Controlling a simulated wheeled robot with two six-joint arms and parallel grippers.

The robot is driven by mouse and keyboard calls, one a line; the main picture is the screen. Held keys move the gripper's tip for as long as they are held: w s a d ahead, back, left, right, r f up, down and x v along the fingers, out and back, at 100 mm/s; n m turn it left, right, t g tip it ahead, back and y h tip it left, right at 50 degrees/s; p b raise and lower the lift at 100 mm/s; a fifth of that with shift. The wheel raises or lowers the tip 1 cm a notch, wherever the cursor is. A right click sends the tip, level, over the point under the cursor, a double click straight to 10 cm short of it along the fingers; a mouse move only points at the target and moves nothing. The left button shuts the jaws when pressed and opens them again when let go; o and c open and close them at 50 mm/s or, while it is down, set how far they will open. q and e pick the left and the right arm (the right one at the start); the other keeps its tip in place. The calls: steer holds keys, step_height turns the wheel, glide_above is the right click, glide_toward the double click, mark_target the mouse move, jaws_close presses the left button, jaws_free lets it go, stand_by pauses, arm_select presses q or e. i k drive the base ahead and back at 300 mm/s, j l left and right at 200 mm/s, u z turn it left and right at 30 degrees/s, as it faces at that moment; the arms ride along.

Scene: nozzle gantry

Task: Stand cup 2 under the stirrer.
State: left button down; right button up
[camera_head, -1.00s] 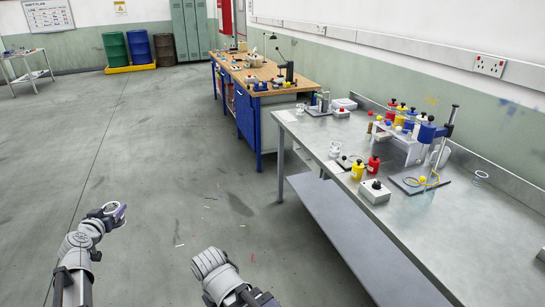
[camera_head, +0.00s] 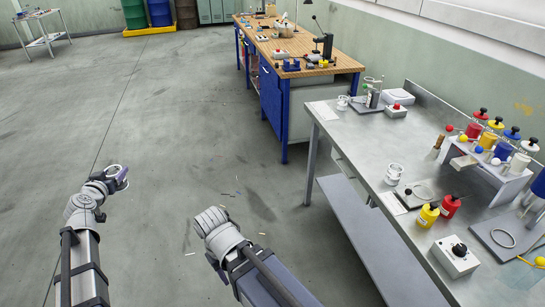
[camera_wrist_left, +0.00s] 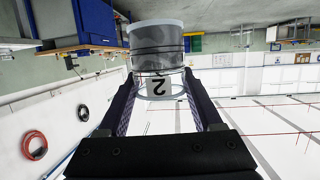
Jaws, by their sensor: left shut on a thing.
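My left gripper (camera_head: 118,176) is shut on cup 2 (camera_wrist_left: 157,45), a clear cup whose label reads "2" and appears upside down in the left wrist view. It is held over open floor, left of the steel bench; in the head view cup 2 shows as a small pale ring (camera_head: 112,170). A small stand with an upright post (camera_head: 372,96) is at the bench's far end. A blue-headed device (camera_head: 538,190) is cut off at the right edge. I cannot tell which is the stirrer. My right arm shows, but its fingers do not.
The steel bench (camera_head: 380,135) holds two clear cups (camera_head: 394,174) (camera_head: 343,102), yellow (camera_head: 428,214) and red (camera_head: 450,207) bottles, a rack of coloured bottles (camera_head: 490,172) and a button box (camera_head: 455,257). A wooden-topped workbench (camera_head: 285,45) stands behind.

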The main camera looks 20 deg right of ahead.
mark_target(503, 237)
steer(key=i+l+u, duration=0.1)
steer(key=i+u, duration=0.3)
steer(key=i, duration=0.8)
steer(key=z, duration=4.1)
steer(key=i, duration=0.5)
